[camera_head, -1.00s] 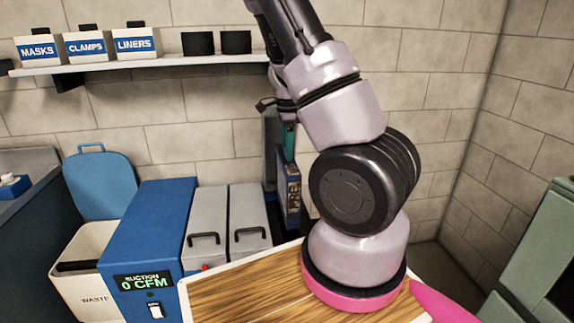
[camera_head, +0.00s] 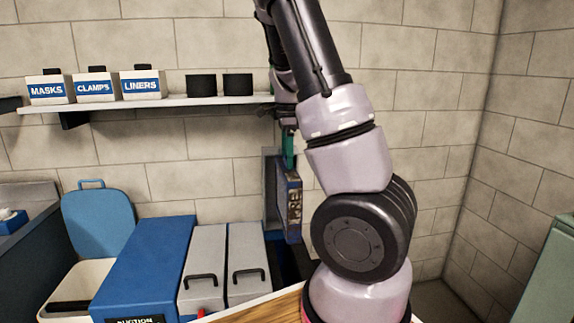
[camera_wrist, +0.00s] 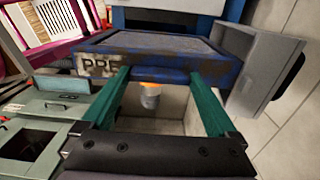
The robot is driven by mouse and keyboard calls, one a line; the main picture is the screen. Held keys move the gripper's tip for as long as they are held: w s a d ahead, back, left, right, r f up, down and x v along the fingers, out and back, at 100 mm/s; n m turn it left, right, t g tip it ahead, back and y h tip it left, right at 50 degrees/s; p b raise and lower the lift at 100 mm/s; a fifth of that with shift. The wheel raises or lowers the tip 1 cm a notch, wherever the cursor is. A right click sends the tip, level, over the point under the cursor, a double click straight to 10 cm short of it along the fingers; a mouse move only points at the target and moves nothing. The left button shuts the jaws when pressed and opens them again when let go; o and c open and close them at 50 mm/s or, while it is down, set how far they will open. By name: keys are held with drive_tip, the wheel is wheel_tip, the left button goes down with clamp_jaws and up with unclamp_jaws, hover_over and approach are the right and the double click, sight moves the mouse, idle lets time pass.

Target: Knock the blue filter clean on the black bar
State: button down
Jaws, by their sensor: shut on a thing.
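The blue filter (camera_wrist: 228,68), dirty and marked PRE on its edge, spans the upper middle of the wrist view. My gripper (camera_wrist: 160,74), with green fingers, is shut on its near edge. In the head view the filter (camera_head: 293,205) hangs upright below my gripper (camera_head: 288,150), in front of the back wall and apart from the bin. The black bar (camera_head: 68,306) lies across the mouth of the white waste bin at the lower left. Part of the bin is cut off by the frame. The filter's far face is hidden.
A blue suction box (camera_head: 140,265) and two grey lidded units (camera_head: 205,260) with black handles stand between bin and filter. A shelf (camera_head: 190,102) with labelled boxes runs above. The bin's raised blue lid (camera_head: 98,222) stands behind it. A grey door (camera_wrist: 268,70) stands beside the filter.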

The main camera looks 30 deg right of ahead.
wheel_tip(320, 180, up, 14)
idle(1.0)
idle(0.4)
